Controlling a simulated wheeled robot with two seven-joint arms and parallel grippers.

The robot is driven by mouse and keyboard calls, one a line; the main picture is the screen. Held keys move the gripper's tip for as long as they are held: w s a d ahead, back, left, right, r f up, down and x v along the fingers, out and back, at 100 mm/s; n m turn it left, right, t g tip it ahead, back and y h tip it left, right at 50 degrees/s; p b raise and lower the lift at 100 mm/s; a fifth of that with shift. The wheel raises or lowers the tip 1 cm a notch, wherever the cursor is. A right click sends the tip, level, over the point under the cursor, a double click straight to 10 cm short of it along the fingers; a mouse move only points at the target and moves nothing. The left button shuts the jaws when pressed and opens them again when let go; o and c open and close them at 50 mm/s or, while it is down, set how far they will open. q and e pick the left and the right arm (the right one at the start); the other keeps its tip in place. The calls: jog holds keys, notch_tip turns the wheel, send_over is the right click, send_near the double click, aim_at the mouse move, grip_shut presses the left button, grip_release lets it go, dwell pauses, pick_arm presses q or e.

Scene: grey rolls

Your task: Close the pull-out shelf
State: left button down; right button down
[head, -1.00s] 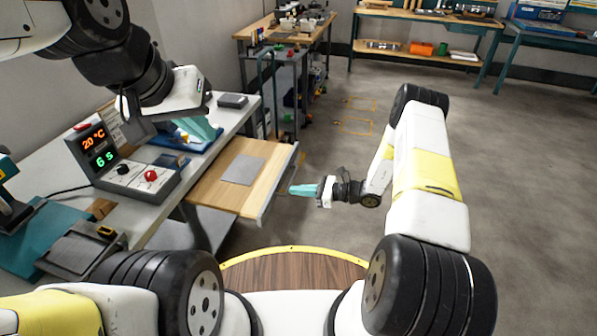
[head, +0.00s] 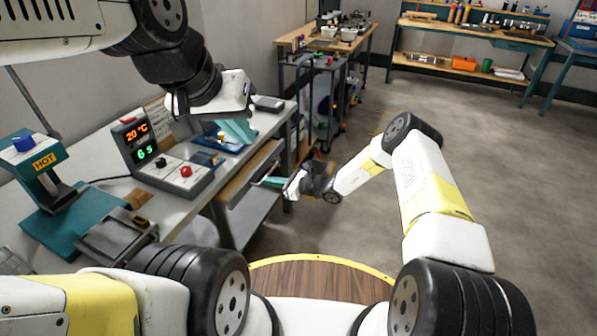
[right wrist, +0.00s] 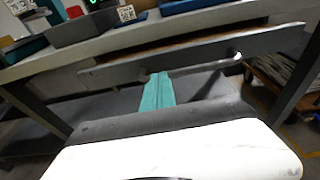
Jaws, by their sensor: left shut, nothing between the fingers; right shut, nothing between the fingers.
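The pull-out shelf's grey front panel (head: 257,174) sits close under the workbench edge. Only a narrow strip of its wooden top shows. The front panel with its bar handle also shows in the right wrist view (right wrist: 200,55), with a thin brown strip above it. My right gripper (head: 268,182) is shut and empty, its teal fingers pointing at the panel. In the right wrist view the fingertips (right wrist: 156,76) are at or very near the panel by the handle; I cannot tell if they touch. My left gripper (head: 236,131) is shut and empty above the bench.
The grey workbench (head: 200,205) carries a control box (head: 165,165) with a lit display, a blue tray (head: 222,143) and a teal press (head: 40,185). A lower grey shelf (head: 255,215) lies under the bench. The floor to the right is open.

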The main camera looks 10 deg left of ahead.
aim_at(255, 176)
jog(key=x, duration=0.4)
jog(key=r+x, duration=0.1)
jog(key=x, duration=0.1)
jog(key=shift+w+a, duration=0.15)
jog(key=shift+a, duration=0.3)
jog(key=shift+a+r, duration=0.25)
